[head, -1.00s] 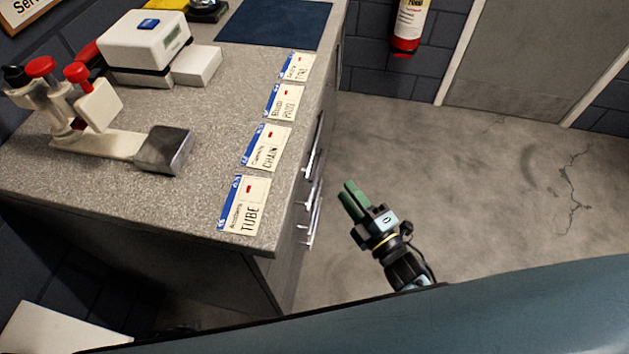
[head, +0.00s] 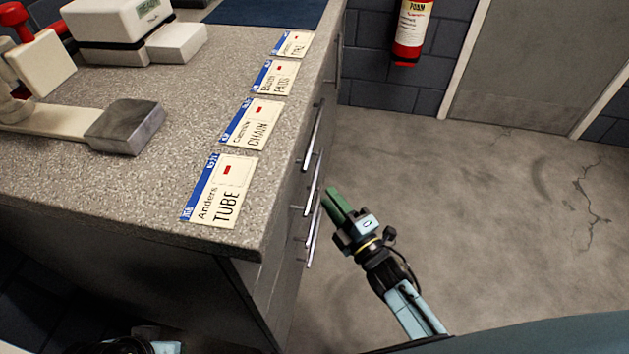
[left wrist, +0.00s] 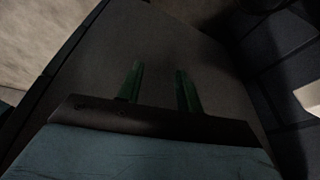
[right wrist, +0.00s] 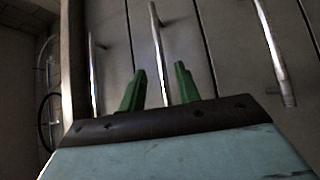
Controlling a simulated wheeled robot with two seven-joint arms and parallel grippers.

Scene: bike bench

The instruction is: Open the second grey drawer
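The grey drawer fronts (right wrist: 185,40) of the bench show bar handles. In the head view an upper handle (head: 313,135), a middle handle (head: 311,187) and a lower handle (head: 314,238) run down the bench's right side. All drawers look shut. My right gripper (head: 333,200) is just right of the middle handle, pointing at the drawers. In the right wrist view its green fingers (right wrist: 158,85) are apart, with the middle handle (right wrist: 157,50) lined up between them; I cannot tell whether it touches. My left gripper (left wrist: 158,85) is open and empty, facing a plain dark panel.
The speckled benchtop (head: 180,85) holds several name cards, including a TUBE card (head: 222,190), a metal-ended clamp arm (head: 125,127) and a white box device (head: 115,30). A red extinguisher (head: 410,35) hangs on the back wall. The floor (head: 470,230) right of the bench is clear.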

